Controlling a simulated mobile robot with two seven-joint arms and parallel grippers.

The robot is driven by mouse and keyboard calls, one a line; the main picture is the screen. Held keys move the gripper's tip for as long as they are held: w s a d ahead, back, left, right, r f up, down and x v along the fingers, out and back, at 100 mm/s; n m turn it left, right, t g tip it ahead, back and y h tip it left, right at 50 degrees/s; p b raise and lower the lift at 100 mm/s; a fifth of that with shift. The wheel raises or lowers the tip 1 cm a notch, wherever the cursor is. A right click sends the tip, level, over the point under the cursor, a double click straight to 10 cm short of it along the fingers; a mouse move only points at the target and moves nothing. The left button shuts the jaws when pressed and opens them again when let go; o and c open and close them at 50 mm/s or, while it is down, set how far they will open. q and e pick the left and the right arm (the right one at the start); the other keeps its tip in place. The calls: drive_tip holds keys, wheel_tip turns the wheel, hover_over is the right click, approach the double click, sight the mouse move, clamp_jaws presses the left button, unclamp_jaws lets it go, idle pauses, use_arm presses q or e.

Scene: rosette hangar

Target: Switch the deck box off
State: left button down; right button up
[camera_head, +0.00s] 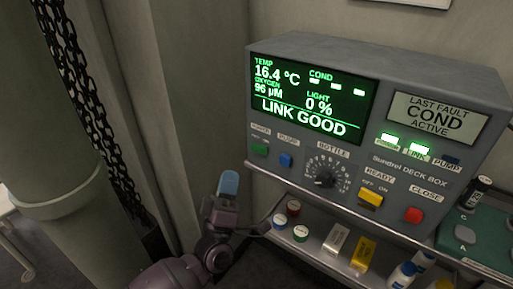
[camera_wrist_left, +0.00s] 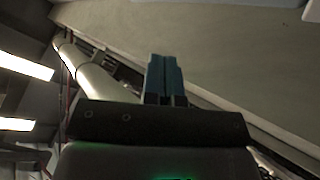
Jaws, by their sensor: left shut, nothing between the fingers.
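The grey deck box (camera_head: 468,88) stands on a shelf at the right of the head view. Its screen (camera_head: 308,98) is lit green and reads 16.4 °C, 96 µM, light 0 % and LINK GOOD. A green power switch (camera_head: 259,150) sits at the lower left of its front, with a blue pump switch (camera_head: 286,160) beside it. My left gripper (camera_head: 229,184) is shut and empty, below and left of the power switch, apart from the box. Its blue fingers (camera_wrist_left: 164,78) are together in the left wrist view. My right gripper is not in view.
The front also has a bottle dial (camera_head: 325,179), a yellow ready switch (camera_head: 371,198) and a red close button (camera_head: 413,215). Capped vials and small blocks (camera_head: 336,240) lie on the shelf below. A thick pillar (camera_head: 70,205) and chain (camera_head: 85,95) stand left.

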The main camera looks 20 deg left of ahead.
sight(259, 148)
use_arm(q)
drive_tip(key=shift+s, duration=0.1)
idle(0.4)
drive_tip(key=w+d+b, duration=0.1)
drive_tip(key=w+b, duration=0.1)
drive_tip(key=w, duration=0.6)
drive_tip(key=shift+w+d, duration=0.35)
drive_tip(key=shift+r, duration=0.1)
idle(0.8)
idle(0.5)
